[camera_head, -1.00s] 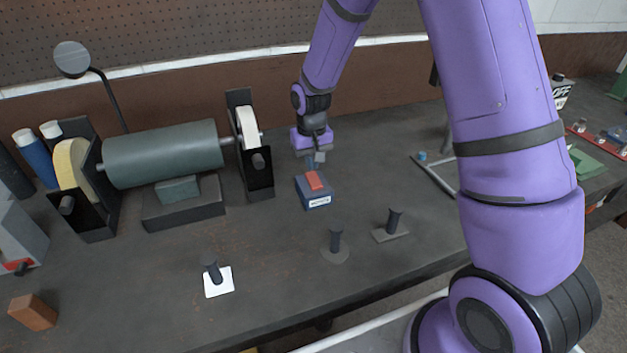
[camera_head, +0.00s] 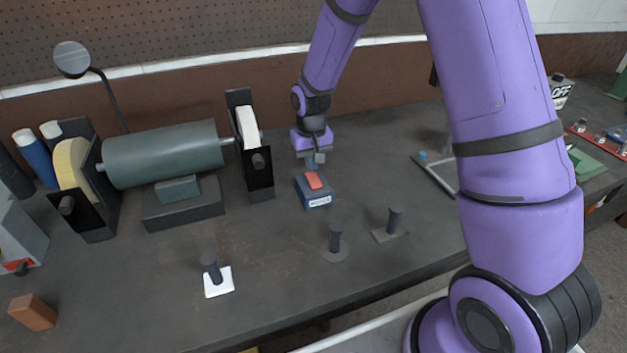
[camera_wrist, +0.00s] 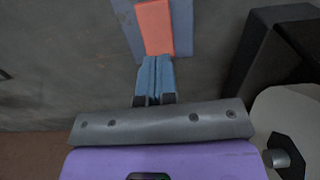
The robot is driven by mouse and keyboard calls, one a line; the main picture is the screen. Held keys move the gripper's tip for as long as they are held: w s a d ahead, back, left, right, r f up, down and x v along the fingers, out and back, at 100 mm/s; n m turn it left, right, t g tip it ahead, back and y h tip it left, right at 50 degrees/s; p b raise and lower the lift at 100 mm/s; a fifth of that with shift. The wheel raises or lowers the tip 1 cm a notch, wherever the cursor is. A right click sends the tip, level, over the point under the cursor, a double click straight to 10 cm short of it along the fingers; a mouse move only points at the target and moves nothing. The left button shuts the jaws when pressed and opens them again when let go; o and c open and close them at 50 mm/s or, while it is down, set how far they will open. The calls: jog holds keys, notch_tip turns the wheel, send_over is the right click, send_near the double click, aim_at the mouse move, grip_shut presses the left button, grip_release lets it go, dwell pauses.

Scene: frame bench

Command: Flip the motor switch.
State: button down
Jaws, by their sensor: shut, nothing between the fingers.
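The motor switch is a blue box (camera_head: 317,200) with a red rocker (camera_head: 314,181) on top and a pale label on its front. It sits on the bench just right of the grinder. In the wrist view the red rocker (camera_wrist: 155,27) and the blue box (camera_wrist: 183,28) lie just beyond my fingertips. My gripper (camera_head: 312,166) points down at the far end of the switch. In the wrist view my gripper (camera_wrist: 155,62) has its two blue fingers together and empty. The tips show close to the rocker's near end; I cannot tell whether they touch.
A bench grinder (camera_head: 165,153) with two wheels stands left of the switch, its right bracket (camera_head: 259,182) close by. Small posts (camera_head: 335,238) (camera_head: 394,218) stand in front. A brown block (camera_head: 33,312) lies at front left. An OFF sign (camera_head: 561,93) stands at back right.

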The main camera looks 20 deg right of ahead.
aim_at(312, 174)
jog(key=shift+f, duration=1.15)
dwell(0.6)
jog(key=shift+r, duration=3.5)
